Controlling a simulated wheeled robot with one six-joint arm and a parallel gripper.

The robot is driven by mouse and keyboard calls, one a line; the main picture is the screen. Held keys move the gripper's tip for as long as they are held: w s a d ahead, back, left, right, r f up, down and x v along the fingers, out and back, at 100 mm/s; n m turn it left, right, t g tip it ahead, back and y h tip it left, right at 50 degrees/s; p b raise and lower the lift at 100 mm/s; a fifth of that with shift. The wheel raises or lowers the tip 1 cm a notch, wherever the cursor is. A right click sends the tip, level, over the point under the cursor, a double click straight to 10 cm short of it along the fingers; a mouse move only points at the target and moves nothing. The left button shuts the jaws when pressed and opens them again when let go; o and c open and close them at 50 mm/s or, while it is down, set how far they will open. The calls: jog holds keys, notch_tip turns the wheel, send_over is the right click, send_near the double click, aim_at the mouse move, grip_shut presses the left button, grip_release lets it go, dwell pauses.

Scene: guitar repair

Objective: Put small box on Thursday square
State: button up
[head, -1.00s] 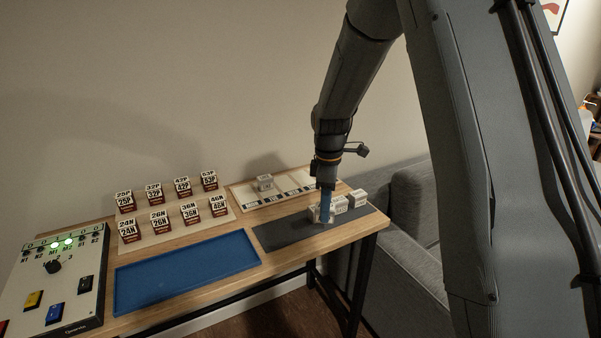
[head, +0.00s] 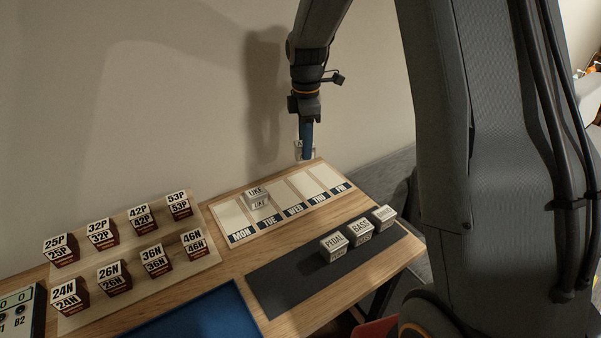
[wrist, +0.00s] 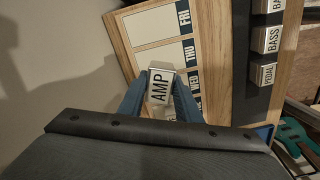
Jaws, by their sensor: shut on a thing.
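My gripper (head: 306,155) is shut on a small white box labelled AMP (wrist: 160,88) and holds it in the air above the day board. The box partly shows between the blue fingers in the head view (head: 298,149). The Thursday square (head: 306,186) is a bare cream panel above the THU label, between WED and FRI. It also shows in the wrist view (wrist: 148,58), just beyond the held box. In the head view my gripper appears behind and above the board's THU area; its exact height is hard to tell.
A UKE box (head: 257,199) stands on the Tuesday square. PEDAL (head: 333,247), BASS (head: 360,231) and another box (head: 383,216) stand on the dark mat (head: 285,285). Several labelled blocks (head: 102,233) stand on a board at left. A blue tray (head: 195,318) lies in front.

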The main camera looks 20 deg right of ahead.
notch_tip(320, 180, down, 10)
jog(key=shift+r+p, duration=0.1)
jog(key=shift+p, duration=1.05)
jog(key=o, duration=1.1)
notch_tip(320, 180, up, 11)
jog(key=b, duration=0.3)
jog(key=shift+r, duration=0.3)
jog(key=shift+s+r, duration=0.15)
jog(key=s+f+m, duration=0.1)
jog(key=s+m, duration=0.4)
jog(key=s, duration=0.3)
jog(key=s+f+m, duration=0.1)
jog(key=s+m, duration=0.5)
jog(key=s, duration=0.2)
jog(key=s+f+m, duration=0.1)
jog(key=s+m, duration=0.5)
jog(key=s, duration=0.3)
jog(key=shift+f+t, duration=0.15)
jog(key=shift+t, duration=0.25)
